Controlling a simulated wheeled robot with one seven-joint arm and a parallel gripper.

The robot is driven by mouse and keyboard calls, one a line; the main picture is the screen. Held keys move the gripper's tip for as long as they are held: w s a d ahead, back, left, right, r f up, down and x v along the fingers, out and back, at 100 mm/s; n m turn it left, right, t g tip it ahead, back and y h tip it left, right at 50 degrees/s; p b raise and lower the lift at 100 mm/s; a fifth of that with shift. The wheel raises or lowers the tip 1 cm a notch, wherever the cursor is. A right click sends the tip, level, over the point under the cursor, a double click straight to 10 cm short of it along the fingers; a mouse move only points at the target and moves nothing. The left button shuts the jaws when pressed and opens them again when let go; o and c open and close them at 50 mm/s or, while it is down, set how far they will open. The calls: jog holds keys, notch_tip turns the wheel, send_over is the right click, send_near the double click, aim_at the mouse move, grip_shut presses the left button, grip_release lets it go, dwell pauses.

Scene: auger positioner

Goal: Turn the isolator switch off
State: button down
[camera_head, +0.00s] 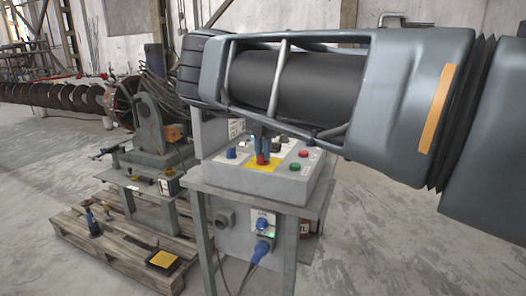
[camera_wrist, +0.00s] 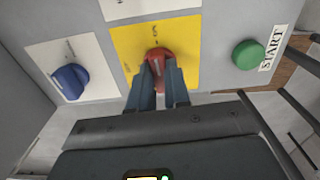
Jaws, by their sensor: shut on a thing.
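The isolator switch is a red rotary knob (camera_wrist: 158,54) on a yellow plate (camera_wrist: 128,40), on the sloped top of a grey control box (camera_head: 292,185). In the head view the red knob (camera_head: 262,160) shows just below my fingertips. My gripper (camera_wrist: 158,72) is shut on the red knob, with one finger on each side of its grip. The fingers hide the lower part of the knob and plate. In the head view my gripper (camera_head: 262,150) points down onto the box. The small marks on the plate are too blurred to read.
A blue knob (camera_wrist: 70,80) on a white plate sits left of the switch, and a green START button (camera_wrist: 248,54) sits right. A red button (camera_head: 304,154) is also on the box. A grey stand (camera_head: 200,180) carries the box. A wooden pallet (camera_head: 110,262) lies left.

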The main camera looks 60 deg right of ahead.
jog(key=n+p, duration=0.2)
jog(key=n, duration=0.2)
jog(key=shift+r+n, duration=0.15)
jog(key=shift+n, duration=0.15)
jog(key=n+p, duration=0.2)
jog(key=n, duration=0.2)
jog(key=shift+p, duration=0.35)
jog(key=n+p, duration=0.3)
jog(key=n, duration=0.2)
jog(key=shift+n, duration=0.4)
jog(key=shift+n+p, duration=0.75)
jog(key=shift+n, duration=0.75)
jog(key=c, duration=1.1)
grip_release()
jog(key=shift+r+b, duration=0.35)
jog(key=shift+r, duration=3.4)
